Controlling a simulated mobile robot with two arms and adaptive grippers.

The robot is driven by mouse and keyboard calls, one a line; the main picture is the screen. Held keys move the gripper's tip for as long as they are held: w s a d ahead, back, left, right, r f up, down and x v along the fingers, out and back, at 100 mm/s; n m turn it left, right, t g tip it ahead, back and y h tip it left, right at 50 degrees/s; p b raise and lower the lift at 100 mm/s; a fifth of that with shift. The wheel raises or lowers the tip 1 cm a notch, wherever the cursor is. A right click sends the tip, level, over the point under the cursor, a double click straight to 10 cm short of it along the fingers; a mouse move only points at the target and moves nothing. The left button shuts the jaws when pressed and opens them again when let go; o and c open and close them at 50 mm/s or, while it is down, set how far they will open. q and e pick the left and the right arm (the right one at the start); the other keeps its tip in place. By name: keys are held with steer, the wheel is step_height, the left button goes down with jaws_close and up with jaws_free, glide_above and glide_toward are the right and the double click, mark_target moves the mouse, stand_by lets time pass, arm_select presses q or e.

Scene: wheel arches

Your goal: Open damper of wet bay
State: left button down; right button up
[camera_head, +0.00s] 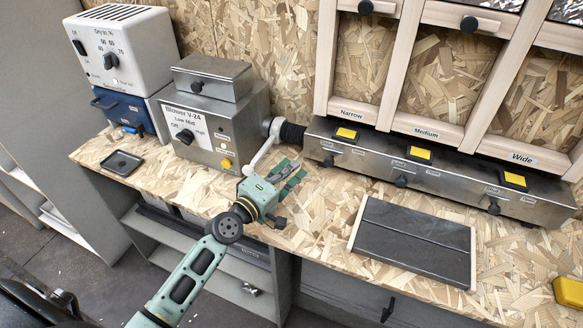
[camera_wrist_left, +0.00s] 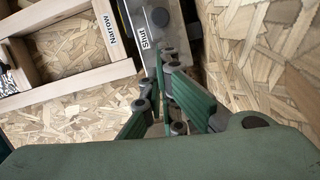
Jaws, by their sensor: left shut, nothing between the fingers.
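A metal duct box (camera_head: 450,192) runs under three wooden frames labelled Narrow, Medium and Wide. It carries three dark damper knobs: under Narrow (camera_head: 328,161), under Medium (camera_head: 401,181) and under Wide (camera_head: 494,209). Which bay is wet I cannot tell. My left gripper (camera_head: 294,173) is shut and empty above the bench, left of the duct's Narrow end. In the left wrist view its fingers (camera_wrist_left: 167,62) point at the duct end, beside a "Shut" label (camera_wrist_left: 145,44) and a dark round knob (camera_wrist_left: 160,16); contact is unclear. My right gripper is out of view.
A white meter (camera_head: 124,50) stands on a blue box (camera_head: 125,107). A dark panel (camera_head: 415,240) lies on the bench, with a yellow block (camera_head: 569,292) at right.

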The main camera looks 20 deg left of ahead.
mark_target(329, 160)
arm_select(q)
steer(key=x, duration=0.7)
steer(key=shift+f, duration=0.15)
steer(key=d+p, duration=0.1)
steer(key=d, duration=0.5)
steer(key=shift+s+p, duration=0.1)
steer(key=shift+p, duration=0.2)
